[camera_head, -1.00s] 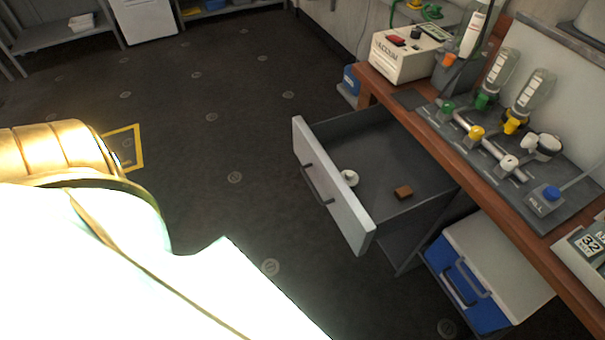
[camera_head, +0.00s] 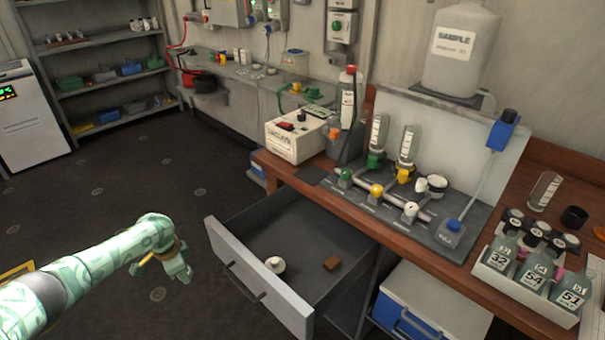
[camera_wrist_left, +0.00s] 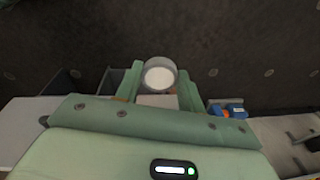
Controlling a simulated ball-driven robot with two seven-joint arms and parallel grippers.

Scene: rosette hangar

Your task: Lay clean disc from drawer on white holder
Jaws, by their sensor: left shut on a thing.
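My left gripper (camera_head: 178,268) hangs over the floor, left of the open drawer (camera_head: 228,243). In the left wrist view its fingers (camera_wrist_left: 160,88) are shut on a round white disc (camera_wrist_left: 159,77) with a grey rim. The disc cannot be made out in the head view. A small white round piece (camera_head: 275,265) lies in the drawer. The white holder (camera_head: 410,209) sits at the near right end of the manifold on the bench, with no bottle on it. My right gripper is not in view.
A brown block (camera_head: 331,264) lies in the drawer. Inverted bottles stand on the green (camera_head: 376,160) and yellow (camera_head: 404,174) holders. A black-and-white round part (camera_head: 437,185) is behind the white holder. A bottle rack (camera_head: 525,282) stands at right. A cooler (camera_head: 432,308) is under the bench.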

